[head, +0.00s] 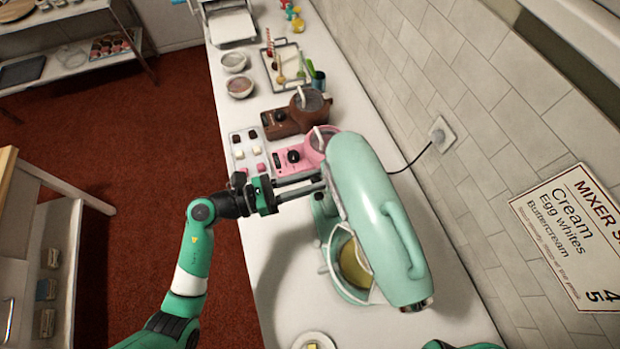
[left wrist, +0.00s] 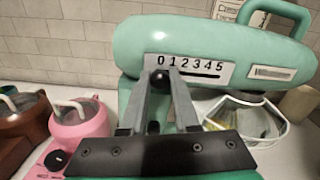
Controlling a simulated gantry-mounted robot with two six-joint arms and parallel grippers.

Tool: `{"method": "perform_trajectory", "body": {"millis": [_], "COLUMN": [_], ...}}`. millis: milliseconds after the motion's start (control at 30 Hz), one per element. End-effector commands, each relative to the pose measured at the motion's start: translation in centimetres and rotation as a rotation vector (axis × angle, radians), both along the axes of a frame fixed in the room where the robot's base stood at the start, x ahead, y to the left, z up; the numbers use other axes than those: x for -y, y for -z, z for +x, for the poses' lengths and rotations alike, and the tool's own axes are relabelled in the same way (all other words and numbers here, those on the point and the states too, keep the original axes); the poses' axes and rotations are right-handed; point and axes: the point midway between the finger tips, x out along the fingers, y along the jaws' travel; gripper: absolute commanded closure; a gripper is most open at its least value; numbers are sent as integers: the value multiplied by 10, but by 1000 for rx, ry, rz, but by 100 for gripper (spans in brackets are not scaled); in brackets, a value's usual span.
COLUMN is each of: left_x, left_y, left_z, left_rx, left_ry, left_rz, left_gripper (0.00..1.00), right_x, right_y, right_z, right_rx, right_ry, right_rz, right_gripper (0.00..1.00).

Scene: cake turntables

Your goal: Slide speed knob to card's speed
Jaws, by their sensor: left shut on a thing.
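The mint-green stand mixer (head: 378,205) stands on the white counter, and its side shows in the left wrist view (left wrist: 150,40). A white speed scale (left wrist: 190,66) on its side reads 0 to 5 from left to right, above a dark slot. My left gripper (head: 322,184) reaches the mixer from the left. In the left wrist view my left gripper (left wrist: 162,72) is shut on the black speed knob (left wrist: 159,82), near the 0 end. The wall card (head: 565,235) lists Cream, Egg whites and Buttercream; 4 and 5 show at its cut-off edge. My right gripper is out of view.
A tray of small cakes (head: 247,150) lies near the counter's left edge. The mixer's bowl (head: 342,262) is below its head. A cord runs to a wall socket (head: 441,133).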

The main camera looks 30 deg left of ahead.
Motion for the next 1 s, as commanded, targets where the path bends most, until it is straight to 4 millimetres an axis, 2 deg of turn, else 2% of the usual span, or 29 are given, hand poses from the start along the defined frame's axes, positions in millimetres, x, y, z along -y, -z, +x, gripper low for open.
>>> {"method": "perform_trajectory", "body": {"millis": [567,733,967,1000], "left_x": [0,9,9,9], "left_y": [0,-2,0,0], "left_z": [0,-8,-9,-9], "left_rx": [1,-1,1,1], "left_ry": [0,2,0,0], "left_rz": [-1,0,1,1], "left_gripper": [100,100,100,68], "right_x": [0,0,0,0], "right_y": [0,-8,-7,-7], "right_z": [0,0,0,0], "right_rx": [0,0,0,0], "right_ry": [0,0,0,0], "right_rz": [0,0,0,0], "right_gripper": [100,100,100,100]}}
